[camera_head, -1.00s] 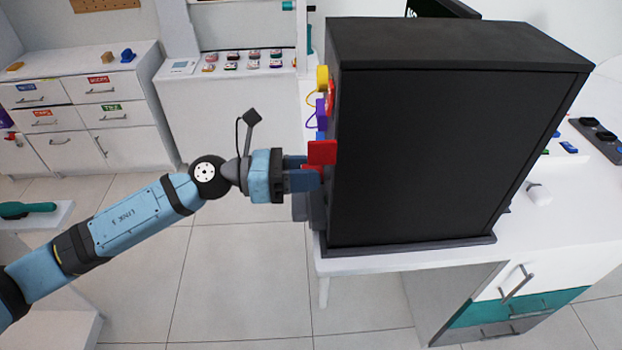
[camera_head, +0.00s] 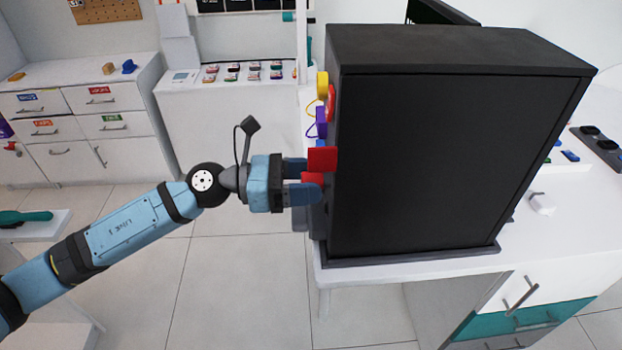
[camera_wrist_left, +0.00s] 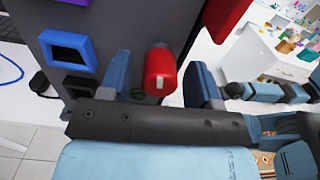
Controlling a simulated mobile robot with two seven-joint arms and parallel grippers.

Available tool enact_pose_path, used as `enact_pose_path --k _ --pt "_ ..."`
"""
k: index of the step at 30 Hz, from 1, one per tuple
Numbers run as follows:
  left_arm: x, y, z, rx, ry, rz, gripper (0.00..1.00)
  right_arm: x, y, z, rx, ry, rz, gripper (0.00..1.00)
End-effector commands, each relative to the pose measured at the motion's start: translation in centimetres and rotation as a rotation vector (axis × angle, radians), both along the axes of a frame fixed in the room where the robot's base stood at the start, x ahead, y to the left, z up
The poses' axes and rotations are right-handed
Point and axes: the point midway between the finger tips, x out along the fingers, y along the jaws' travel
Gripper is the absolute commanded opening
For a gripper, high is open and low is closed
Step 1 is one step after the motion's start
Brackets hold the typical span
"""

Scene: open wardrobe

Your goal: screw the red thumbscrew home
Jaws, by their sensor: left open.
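The red thumbscrew (camera_wrist_left: 160,73), a rounded red knob with a small white mark, shows in the left wrist view on the grey face of the cabinet. It stands between the two fingers of my left gripper (camera_wrist_left: 160,84), with a visible gap on each side. In the head view, my left gripper (camera_head: 303,180) is open at the left side of the black cabinet (camera_head: 440,150). The thumbscrew (camera_head: 312,179) shows there as a red patch between the fingers, partly hidden. My right gripper is in neither view.
A flat red piece (camera_head: 322,159) sticks out just above the fingers. A purple part (camera_head: 321,122) and a yellow part (camera_head: 322,86) sit higher on the same face. A blue-framed socket (camera_wrist_left: 68,50) lies left of the fingers. The floor below my arm is clear.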

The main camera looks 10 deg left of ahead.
Motion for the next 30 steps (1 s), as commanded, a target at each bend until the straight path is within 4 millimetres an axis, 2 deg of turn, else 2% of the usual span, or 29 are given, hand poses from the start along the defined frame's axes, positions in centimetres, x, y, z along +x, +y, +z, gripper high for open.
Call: enact_pose_path --k 4,7,18,23,30 --pt "0.0 0.0 0.0 -0.001 0.004 0.0 0.57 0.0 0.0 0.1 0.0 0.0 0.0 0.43" --pt "0.0 0.0 0.3 -0.011 0.042 0.0 0.57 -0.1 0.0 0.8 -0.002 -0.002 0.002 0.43" --pt "0.0 0.0 0.5 -0.096 0.346 0.001 0.57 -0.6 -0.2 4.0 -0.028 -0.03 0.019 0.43" --pt "0.0 0.0 0.4 -0.123 0.441 0.0 0.57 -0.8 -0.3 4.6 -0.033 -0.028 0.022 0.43" --pt "0.0 0.0 0.4 -0.164 0.586 -0.001 0.57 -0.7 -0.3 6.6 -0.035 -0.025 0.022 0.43"
